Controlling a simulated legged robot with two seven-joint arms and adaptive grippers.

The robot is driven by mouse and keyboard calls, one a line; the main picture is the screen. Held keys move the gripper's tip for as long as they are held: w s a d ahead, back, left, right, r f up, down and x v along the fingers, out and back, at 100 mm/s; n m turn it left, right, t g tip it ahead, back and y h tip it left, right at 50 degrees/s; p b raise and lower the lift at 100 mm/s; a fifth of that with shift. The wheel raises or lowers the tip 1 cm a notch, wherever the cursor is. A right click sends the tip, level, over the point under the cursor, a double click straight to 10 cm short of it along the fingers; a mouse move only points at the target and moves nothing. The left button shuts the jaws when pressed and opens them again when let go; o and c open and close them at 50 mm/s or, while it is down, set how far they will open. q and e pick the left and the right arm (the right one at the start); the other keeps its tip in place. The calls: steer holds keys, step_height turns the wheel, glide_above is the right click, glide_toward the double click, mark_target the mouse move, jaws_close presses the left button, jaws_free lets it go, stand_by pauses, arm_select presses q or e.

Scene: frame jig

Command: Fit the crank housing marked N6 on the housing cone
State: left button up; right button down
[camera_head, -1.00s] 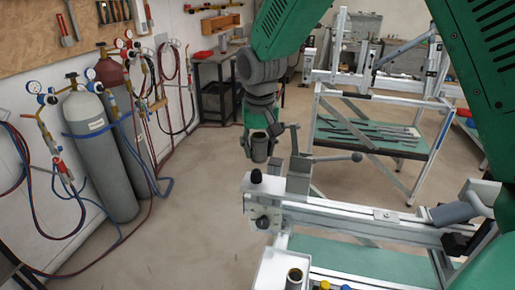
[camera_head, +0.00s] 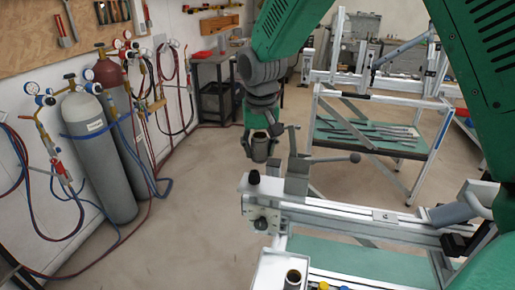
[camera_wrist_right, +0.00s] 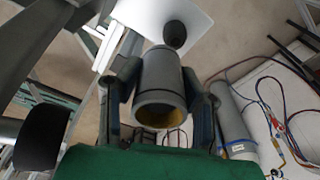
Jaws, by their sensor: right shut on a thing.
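My right gripper (camera_head: 259,146) is shut on a grey, hollow cylindrical part, the crank housing (camera_wrist_right: 160,80). In the right wrist view the fingers lie on both sides of it, and its open end shows a yellowish inside. No N6 mark can be read. In the head view the gripper hangs above and just behind the left end of the white frame jig. A dark rounded knob or cone (camera_head: 254,177) stands on that end, below the gripper; I cannot tell whether it is the housing cone. The housing looks apart from it. My left gripper is not in view.
A clamp with a long lever (camera_head: 335,158) stands on the jig (camera_head: 330,217) right of the gripper. A white tray (camera_head: 268,272) with a dark tube (camera_head: 293,280) is at the front. Gas cylinders (camera_head: 98,160) stand at the left wall. The floor between is clear.

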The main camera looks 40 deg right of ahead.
mark_target(254, 171)
steer(key=shift+s+a, duration=0.2)
steer(key=shift+a, duration=0.3)
stand_by(0.6)
steer(key=shift+a, duration=0.4)
stand_by(1.1)
steer(key=shift+f+b, duration=0.95)
steer(key=shift+f, duration=2.05)
steer(key=c, duration=1)
jaws_free()
steer(key=shift+r, duration=0.35)
steer(key=r, duration=0.6)
steer(key=shift+s+a+r, duration=0.25)
steer(key=shift+s+r, duration=0.05)
steer(key=shift+r, duration=0.05)
